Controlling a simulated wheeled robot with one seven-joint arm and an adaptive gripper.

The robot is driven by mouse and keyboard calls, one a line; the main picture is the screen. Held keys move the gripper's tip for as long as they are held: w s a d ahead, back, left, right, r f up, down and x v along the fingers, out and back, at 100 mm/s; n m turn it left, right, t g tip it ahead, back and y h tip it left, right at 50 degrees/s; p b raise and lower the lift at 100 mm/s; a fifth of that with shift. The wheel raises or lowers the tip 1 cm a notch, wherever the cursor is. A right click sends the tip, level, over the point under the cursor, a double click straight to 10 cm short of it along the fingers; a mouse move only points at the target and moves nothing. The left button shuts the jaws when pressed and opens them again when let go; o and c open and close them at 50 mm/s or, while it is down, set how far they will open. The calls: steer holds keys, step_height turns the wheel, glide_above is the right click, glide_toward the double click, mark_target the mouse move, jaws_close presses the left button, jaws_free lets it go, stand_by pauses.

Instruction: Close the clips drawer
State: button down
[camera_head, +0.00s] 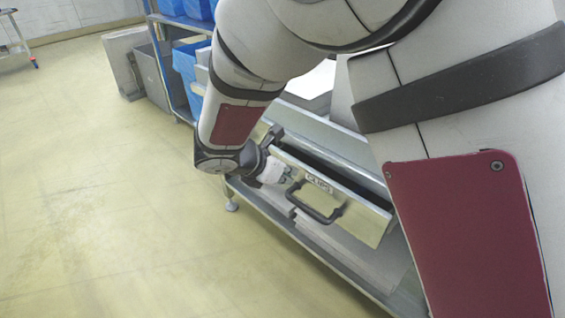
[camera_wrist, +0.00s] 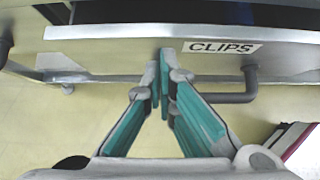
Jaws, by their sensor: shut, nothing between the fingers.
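The clips drawer (camera_head: 352,208) has a metal front with a CLIPS label and a dark bar handle (camera_head: 312,208). It stands partly open, with a dark gap behind the front panel. In the wrist view, the drawer front (camera_wrist: 105,62) spans the top, with the label (camera_wrist: 222,47) to the right of the fingertips and the handle (camera_wrist: 240,97) below it. My gripper (camera_wrist: 163,62) is shut and empty, its teal-padded fingers together at the drawer front, left of the label. I cannot tell whether they touch it. In the head view, my gripper (camera_head: 288,174) is at the drawer front's left part.
A metal lower shelf (camera_head: 345,250) with flat grey stacks lies under the drawer. Blue bins (camera_head: 187,62) stand on a rack behind, with grey panels (camera_head: 125,58) beside it. My arm hides much of the bench. The floor (camera_head: 100,200) at left is clear.

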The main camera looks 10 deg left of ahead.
steer(key=shift+w+d, duration=0.15)
steer(key=shift+w, duration=0.05)
